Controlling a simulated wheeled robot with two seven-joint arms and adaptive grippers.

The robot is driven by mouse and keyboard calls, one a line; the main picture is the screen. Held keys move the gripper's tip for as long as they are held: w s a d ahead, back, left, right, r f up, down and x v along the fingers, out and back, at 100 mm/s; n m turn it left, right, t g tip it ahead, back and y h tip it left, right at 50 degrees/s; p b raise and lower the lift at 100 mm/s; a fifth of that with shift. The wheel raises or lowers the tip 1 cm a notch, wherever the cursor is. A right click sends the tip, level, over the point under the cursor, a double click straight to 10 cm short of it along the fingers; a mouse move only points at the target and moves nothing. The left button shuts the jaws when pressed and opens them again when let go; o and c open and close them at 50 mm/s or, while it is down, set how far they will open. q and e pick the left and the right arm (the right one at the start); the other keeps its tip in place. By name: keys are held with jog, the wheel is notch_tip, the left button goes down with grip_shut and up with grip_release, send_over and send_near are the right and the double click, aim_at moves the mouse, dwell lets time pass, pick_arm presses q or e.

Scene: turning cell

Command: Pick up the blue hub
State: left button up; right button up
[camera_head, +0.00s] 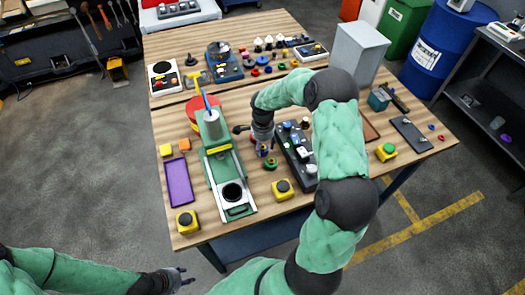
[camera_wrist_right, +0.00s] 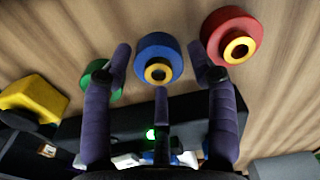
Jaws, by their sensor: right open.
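The blue hub (camera_wrist_right: 153,50) is a round blue ring with a yellow centre, standing on the wooden table. In the right wrist view it lies between and just beyond the fingertips of my right gripper (camera_wrist_right: 160,68), which is open and empty. In the head view my right gripper (camera_head: 264,148) is low over the table and largely covers the hub's area. My left gripper (camera_head: 178,280) is low at the bottom of the head view, off the table; its finger opening is too small to judge.
A red hub (camera_wrist_right: 228,32) is close right of the blue one; a green hub (camera_wrist_right: 104,68) is left, partly behind a finger. A dark fixture (camera_head: 297,150) stands beside the right gripper, and a green machine (camera_head: 220,165) to its left. A yellow button box (camera_head: 283,189) is in front.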

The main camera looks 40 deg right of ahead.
jog(key=shift+f, duration=0.2)
jog(key=c, duration=1.2)
jog(key=shift+o, duration=0.2)
jog(key=shift+r, duration=0.1)
